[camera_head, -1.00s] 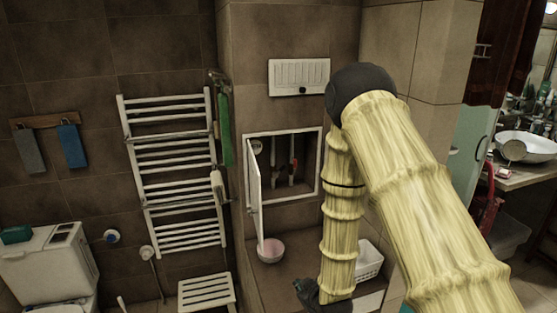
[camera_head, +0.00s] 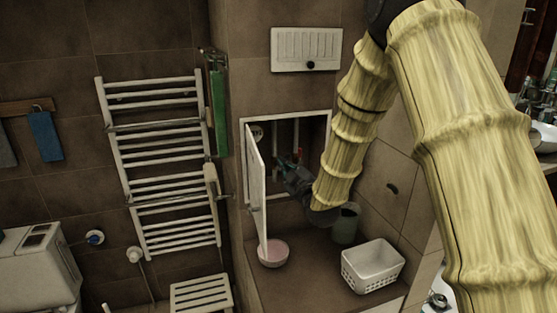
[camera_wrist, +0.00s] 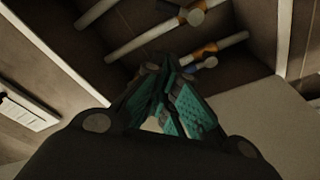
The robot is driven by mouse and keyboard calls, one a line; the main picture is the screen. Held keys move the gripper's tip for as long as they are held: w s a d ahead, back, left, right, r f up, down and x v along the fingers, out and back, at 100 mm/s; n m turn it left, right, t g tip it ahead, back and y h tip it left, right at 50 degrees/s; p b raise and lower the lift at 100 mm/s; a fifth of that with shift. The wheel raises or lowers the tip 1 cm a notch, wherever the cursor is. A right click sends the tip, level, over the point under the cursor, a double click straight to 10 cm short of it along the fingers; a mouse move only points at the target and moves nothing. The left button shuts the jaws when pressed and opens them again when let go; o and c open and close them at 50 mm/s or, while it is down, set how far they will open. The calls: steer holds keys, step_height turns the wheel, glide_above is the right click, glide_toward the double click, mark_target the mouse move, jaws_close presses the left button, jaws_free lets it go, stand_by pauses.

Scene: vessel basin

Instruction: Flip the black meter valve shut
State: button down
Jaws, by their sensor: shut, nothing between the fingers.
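My gripper (camera_head: 291,172) reaches into the open wall recess, its fingertips close to the pipes. In the wrist view its dark fingers with teal pads (camera_wrist: 157,85) are together at the tips and hold nothing. Two pipes with fittings run across the top of that view. One has an orange-and-grey fitting (camera_wrist: 190,14); the other has an orange band (camera_wrist: 205,51) and a small blue part (camera_wrist: 208,63) just beyond the fingertips. I cannot make out the black meter valve for sure; the fingers and shadow cover part of this area. Whether the fingertips touch anything is unclear.
The recess door (camera_head: 257,190) stands open at the left of my gripper. A pink bowl (camera_head: 272,253), a white basket (camera_head: 372,267) and a grey bin (camera_head: 345,224) stand on the ledge below. A white vent panel (camera_head: 306,49) is above. A towel rail (camera_head: 160,150) hangs left.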

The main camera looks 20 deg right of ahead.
steer(key=shift+r, duration=0.5)
steer(key=shift+w+d, duration=0.1)
steer(key=shift+w+d+f+p, duration=0.2)
steer(key=shift+w+f+p, duration=0.1)
steer(key=shift+w+p, duration=1.05)
steer(key=shift+w+d+f+p, duration=0.3)
steer(key=shift+w+p, duration=0.7)
steer(key=shift+w, duration=0.65)
steer(key=shift+w+d+f+p, duration=0.15)
steer(key=shift+w+f+p, duration=0.2)
steer(key=shift+w+p, duration=1)
steer(key=shift+w, duration=0.1)
steer(key=shift+f+b, duration=0.15)
steer(key=shift+b, duration=0.55)
